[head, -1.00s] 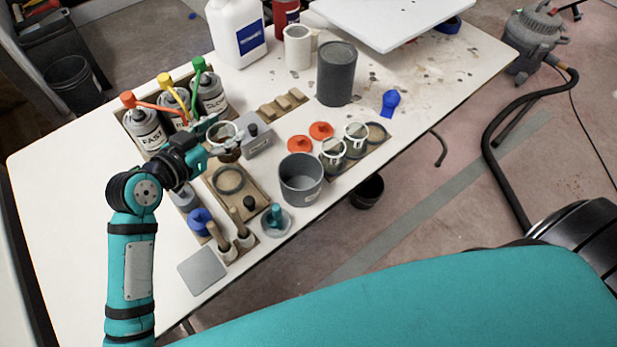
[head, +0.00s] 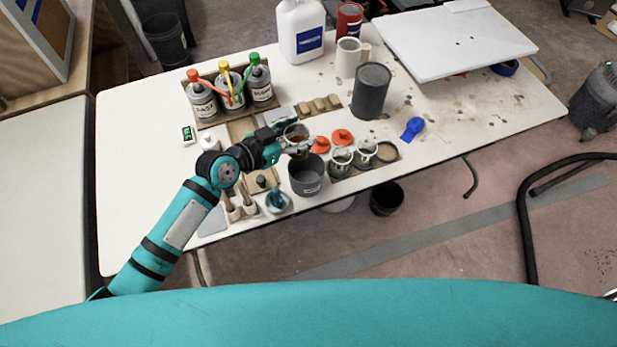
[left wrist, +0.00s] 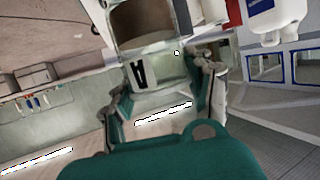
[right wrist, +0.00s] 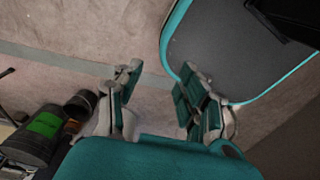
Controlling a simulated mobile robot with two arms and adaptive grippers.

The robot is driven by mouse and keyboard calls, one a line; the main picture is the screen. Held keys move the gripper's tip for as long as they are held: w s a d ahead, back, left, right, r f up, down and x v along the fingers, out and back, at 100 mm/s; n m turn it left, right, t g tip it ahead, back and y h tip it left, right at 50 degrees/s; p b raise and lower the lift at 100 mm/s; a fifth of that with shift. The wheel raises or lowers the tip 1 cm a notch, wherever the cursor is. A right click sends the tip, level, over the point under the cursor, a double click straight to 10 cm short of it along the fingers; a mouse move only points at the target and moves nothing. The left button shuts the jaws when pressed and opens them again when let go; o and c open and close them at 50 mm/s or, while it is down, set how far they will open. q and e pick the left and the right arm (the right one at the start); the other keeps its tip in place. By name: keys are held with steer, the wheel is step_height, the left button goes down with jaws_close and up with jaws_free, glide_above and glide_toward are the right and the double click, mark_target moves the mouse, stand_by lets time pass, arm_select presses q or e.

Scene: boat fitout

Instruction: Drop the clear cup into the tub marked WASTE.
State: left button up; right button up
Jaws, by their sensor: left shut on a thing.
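The clear cup (head: 296,131), with something brown inside, is held by my left gripper (head: 290,147) above the table. In the left wrist view the cup (left wrist: 150,72) sits between the fingers and carries a black letter A. A grey tub (head: 306,181) with a small label stands at the table's front edge; its lettering is too small to read. The cup is just behind and above the tub's far rim, not clearly over its opening. My right gripper (right wrist: 158,88) is open and empty in the right wrist view, away from the table.
Two clear cups (head: 341,158) stand in a wooden holder right of the tub. Orange lids (head: 342,137) lie behind them. A blue-green-topped pot (head: 277,202) and brushes are left of the tub. A dark grey can (head: 371,92) and labelled bottles (head: 203,104) stand farther back.

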arm_select(q)
step_height(320, 180, down, 4)
steer(key=shift+r+b, duration=0.15)
steer(key=shift+b, duration=1.05)
steer(key=shift+f, duration=0.3)
steer(key=shift+f+b, duration=0.2)
steer(key=shift+b, duration=0.15)
steer(key=o, duration=1.3)
steer(key=shift+r, duration=0.35)
step_height(320, 180, up, 9)
steer(key=shift+r, duration=0.2)
